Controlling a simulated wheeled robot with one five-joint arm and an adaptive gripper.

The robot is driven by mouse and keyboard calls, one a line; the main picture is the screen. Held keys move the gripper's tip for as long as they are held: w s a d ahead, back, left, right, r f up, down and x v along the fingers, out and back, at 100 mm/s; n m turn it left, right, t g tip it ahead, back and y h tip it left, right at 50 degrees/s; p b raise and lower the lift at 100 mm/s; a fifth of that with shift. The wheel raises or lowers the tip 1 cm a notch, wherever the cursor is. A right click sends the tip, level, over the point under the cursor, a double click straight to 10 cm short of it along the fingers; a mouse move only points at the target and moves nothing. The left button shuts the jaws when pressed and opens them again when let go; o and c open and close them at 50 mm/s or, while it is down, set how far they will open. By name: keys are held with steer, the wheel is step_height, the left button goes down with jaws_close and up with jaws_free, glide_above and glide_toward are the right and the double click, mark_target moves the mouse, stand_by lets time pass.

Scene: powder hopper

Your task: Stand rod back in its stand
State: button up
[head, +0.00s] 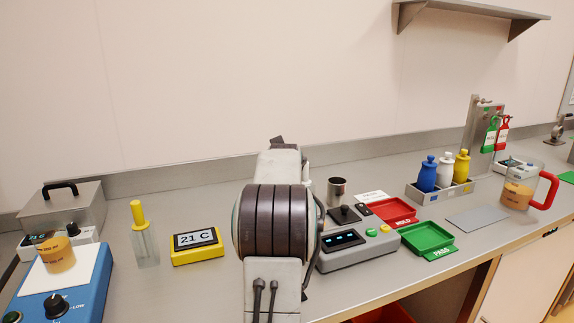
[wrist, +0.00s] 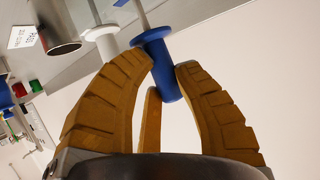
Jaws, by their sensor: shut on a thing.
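My gripper (wrist: 160,72) shows in the wrist view with its ochre fingers shut on a rod with a blue handle (wrist: 164,70). The handle has a wide collar, and a thin grey shaft runs from it to the top edge of the view. A white-handled piece (wrist: 103,42) with a thin shaft is close beside the blue handle. In the head view my arm hides the gripper and the held rod. A yellow-handled rod (head: 138,215) stands upright in a clear holder (head: 146,249) on the left. I cannot make out the blue rod's stand.
A metal cup (head: 337,191) stands right of my arm, behind a grey console (head: 357,246). Red (head: 392,213) and green (head: 428,238) trays lie further right. A yellow display (head: 197,244) is to the left.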

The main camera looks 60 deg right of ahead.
steer(key=shift+f, duration=0.25)
steer(key=shift+f+b, duration=0.95)
steer(key=shift+b, duration=0.15)
steer(key=o, duration=1.7)
step_height(320, 180, up, 8)
steer(key=p, duration=0.6)
steer(key=shift+f, duration=0.25)
steer(key=shift+a, duration=0.1)
